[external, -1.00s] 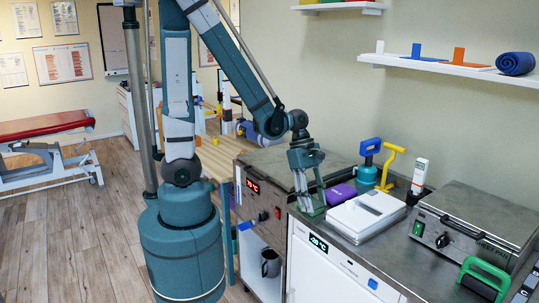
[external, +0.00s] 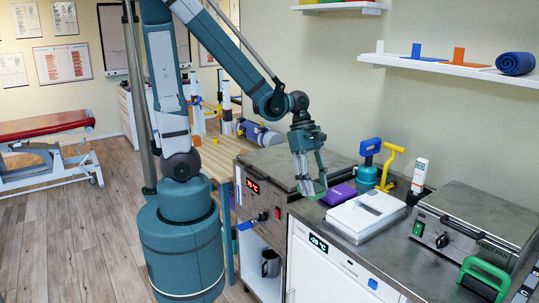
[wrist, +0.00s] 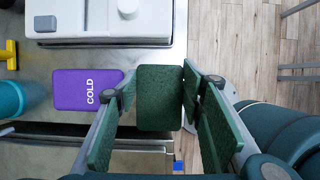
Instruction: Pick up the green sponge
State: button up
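The green sponge (wrist: 160,97) is a dark green, textured block in the wrist view. It sits between the fingertips of my gripper (wrist: 160,80), with one green-padded finger along each side. The fingers look shut on it. In the external view my gripper (external: 312,188) points down over the front edge of the counter, beside the purple cold pack. The sponge shows there only as a small green patch at the fingertips, hard to tell from the green fingers.
A purple pack marked COLD (wrist: 88,90) lies beside the sponge. A white scale-like device (external: 365,212) stands to the right on the metal counter. A teal kettlebell-like object (external: 367,172) and yellow tool (external: 390,165) stand behind. A heated unit (external: 262,200) is left.

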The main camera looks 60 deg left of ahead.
jog(key=shift+r+p, duration=0.35)
jog(key=shift+r, duration=1.35)
